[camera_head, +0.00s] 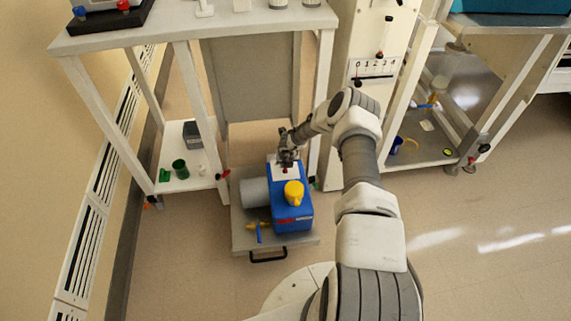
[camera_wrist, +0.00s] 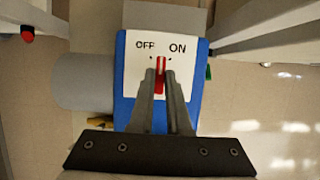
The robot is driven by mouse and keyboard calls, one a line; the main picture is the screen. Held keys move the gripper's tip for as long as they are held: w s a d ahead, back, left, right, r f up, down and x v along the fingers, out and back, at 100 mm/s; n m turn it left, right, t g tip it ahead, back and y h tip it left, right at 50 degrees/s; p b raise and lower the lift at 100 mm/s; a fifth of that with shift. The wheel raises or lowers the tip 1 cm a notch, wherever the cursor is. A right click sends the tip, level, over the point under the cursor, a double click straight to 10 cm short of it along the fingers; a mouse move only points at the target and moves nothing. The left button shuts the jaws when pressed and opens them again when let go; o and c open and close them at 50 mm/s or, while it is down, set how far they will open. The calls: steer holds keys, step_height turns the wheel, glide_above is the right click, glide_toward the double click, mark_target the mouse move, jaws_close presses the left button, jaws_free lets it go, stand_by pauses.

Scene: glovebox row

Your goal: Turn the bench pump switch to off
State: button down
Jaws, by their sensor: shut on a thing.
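The bench pump (camera_head: 291,213) is a blue box with a grey cylinder (camera_head: 254,192) on its left side and a yellow cap on top. Its white switch plate (camera_wrist: 135,72) reads OFF at left and ON at right. The red switch lever (camera_wrist: 160,75) stands about midway between the two words, close to upright in the wrist view; I cannot tell its exact setting. My gripper (camera_wrist: 163,78) is shut on the lever, one finger on each side. In the head view my gripper (camera_head: 286,163) is over the far end of the pump and hides much of the switch.
The pump stands on a low grey cart (camera_head: 243,238) with a black handle at the front. White bench legs (camera_head: 201,88) rise close by. A lower shelf (camera_head: 176,150) at left holds a green cup (camera_head: 180,168) and a grey box. Open floor lies to the right.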

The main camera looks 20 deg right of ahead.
steer(key=c, duration=0.9)
jaws_free()
steer(key=shift+r, duration=0.15)
steer(key=p+v, duration=0.5)
steer(key=v, duration=1.2)
steer(key=shift+a, duration=0.1)
steer(key=shift+r, duration=0.1)
